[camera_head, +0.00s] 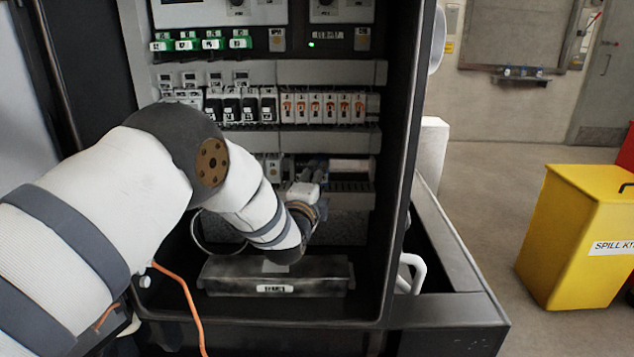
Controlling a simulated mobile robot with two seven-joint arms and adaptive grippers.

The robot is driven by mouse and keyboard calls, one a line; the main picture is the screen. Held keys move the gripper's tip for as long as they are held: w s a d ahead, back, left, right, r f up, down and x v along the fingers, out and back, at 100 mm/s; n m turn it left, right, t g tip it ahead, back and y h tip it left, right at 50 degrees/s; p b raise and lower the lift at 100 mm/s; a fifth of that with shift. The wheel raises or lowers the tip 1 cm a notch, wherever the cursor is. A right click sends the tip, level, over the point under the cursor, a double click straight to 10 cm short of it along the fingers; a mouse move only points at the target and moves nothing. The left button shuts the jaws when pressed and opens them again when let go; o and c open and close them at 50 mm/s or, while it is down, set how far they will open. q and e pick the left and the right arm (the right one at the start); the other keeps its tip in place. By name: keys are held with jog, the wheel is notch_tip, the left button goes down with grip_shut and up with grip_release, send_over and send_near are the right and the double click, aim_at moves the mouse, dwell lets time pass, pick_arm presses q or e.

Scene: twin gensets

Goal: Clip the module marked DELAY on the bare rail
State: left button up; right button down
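My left arm reaches from the left into the open cabinet. My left gripper (314,172) points up and away at the lower module row, and its fingertips are small and dark against the row. I cannot tell whether they are apart or hold anything. A pale bare stretch of rail (350,168) shows just right of the fingertips. A few modules (271,167) sit on the same row to the left, partly behind my arm. No marking reading DELAY is legible, so I cannot pick out that module. My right gripper is not in view.
Fuller rows of black-and-white modules (241,106) and orange-marked modules (322,107) sit above, between grey ducts. A dark labelled tray (322,279) lies on the cabinet floor below my gripper. The cabinet's right wall (402,150) stands close. A yellow spill kit bin (565,235) stands outside, right.

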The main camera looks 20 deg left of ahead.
pick_arm(q)
jog(key=shift+s, duration=0.1)
jog(key=s, duration=1.2)
jog(key=s+a+f+n+g+p, duration=0.2)
jog(key=s+f+n+g, duration=0.8)
jog(key=s+f, duration=1.35)
jog(key=s+f+n+g+h+p, duration=0.1)
jog(key=s+n+g, duration=0.6)
jog(key=s, duration=2.2)
jog(key=f+g, duration=0.1)
jog(key=g, duration=0.2)
jog(key=shift+d+f+n+g+p, duration=0.2)
jog(key=shift+f+n+g+p, duration=0.05)
jog(key=shift+n+g+p, duration=0.1)
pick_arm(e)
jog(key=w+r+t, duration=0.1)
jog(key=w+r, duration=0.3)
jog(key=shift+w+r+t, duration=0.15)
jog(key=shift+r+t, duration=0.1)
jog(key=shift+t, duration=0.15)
pick_arm(q)
jog(key=shift+s, duration=0.1)
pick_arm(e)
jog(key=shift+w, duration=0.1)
